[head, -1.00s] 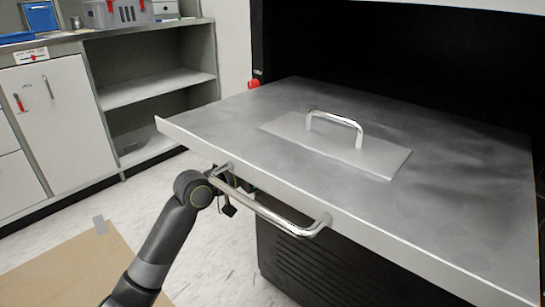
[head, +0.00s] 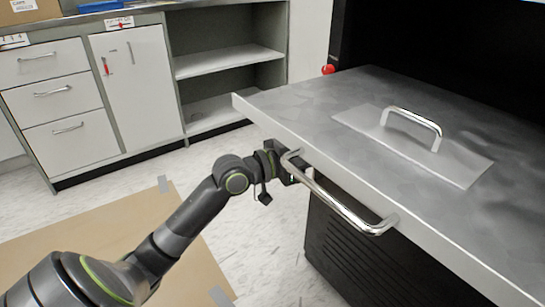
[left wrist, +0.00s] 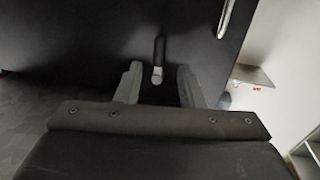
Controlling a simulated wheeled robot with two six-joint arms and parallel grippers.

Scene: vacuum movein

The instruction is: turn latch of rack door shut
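The rack door's latch (left wrist: 158,55), a short dark lever with a pale metal end, shows in the left wrist view against a dark panel (left wrist: 80,45). My left gripper (left wrist: 159,68) is open, with one finger on each side of the latch's lower end; I cannot tell whether they touch it. In the head view my left gripper (head: 288,174) is beside the left end of a chrome bar handle (head: 345,207) on the front edge of a grey metal panel (head: 300,108). Its fingers and the latch are hidden there. My right gripper is not in view.
A second chrome handle (head: 412,122) stands on a plate atop the panel. A black ribbed unit (head: 335,240) is below. White cabinets (head: 140,90) and open shelves (head: 225,62) line the back left. A brown mat (head: 60,250) lies on the pale floor.

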